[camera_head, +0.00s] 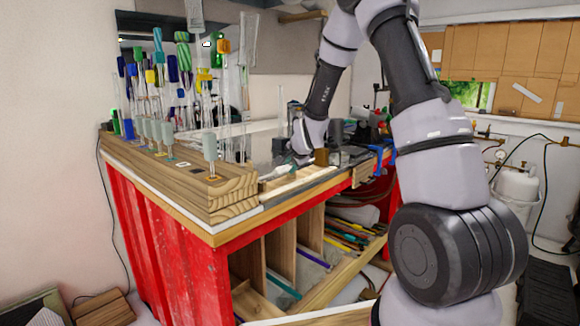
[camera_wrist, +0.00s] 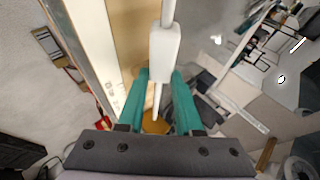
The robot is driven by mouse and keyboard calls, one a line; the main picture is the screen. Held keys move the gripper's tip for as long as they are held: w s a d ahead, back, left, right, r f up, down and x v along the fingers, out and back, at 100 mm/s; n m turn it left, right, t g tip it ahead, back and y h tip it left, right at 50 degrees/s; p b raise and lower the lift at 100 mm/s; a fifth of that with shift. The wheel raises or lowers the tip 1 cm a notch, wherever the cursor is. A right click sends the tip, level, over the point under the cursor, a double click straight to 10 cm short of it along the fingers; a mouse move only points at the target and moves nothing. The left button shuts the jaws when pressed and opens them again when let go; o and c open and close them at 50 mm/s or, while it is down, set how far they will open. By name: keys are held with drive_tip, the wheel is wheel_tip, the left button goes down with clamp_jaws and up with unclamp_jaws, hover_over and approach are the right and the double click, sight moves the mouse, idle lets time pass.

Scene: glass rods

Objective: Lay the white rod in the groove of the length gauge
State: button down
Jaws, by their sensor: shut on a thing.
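The white rod (camera_wrist: 165,50) shows in the wrist view, with a thicker white sleeve or handle and a thinner shaft on either side. My gripper (camera_wrist: 158,78) has its teal fingers shut on it, and the rod runs lengthwise between them. In the head view my gripper (camera_head: 299,158) is low over the bench, at a pale wooden piece (camera_head: 298,182) near the front edge that looks like the length gauge. In the wrist view a wooden surface (camera_wrist: 130,30) lies beneath the rod. The groove cannot be made out, nor whether the rod touches the wood.
A wooden block rack (camera_head: 187,182) stands left on the bench, with several upright glass rods and coloured handles. Dark tools and fittings (camera_head: 355,135) crowd the bench behind and right of my gripper. The red bench (camera_head: 190,258) has open shelves below holding coloured rods.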

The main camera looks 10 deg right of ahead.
drive_tip(key=shift+f, duration=0.4)
drive_tip(key=c, duration=0.5)
unclamp_jaws()
drive_tip(key=shift+s+r, duration=0.1)
drive_tip(key=s+d+r+n+g, duration=0.1)
drive_tip(key=s+d+r+n, duration=0.25)
drive_tip(key=s+r, duration=1.5)
drive_tip(key=s+r+n, duration=0.2)
drive_tip(key=s, duration=0.8)
drive_tip(key=s+d+r+n+g+y, duration=0.1)
drive_tip(key=s+r+n, duration=0.2)
drive_tip(key=s, duration=0.6)
drive_tip(key=shift+s+g, duration=0.3)
drive_tip(key=shift+s, duration=0.1)
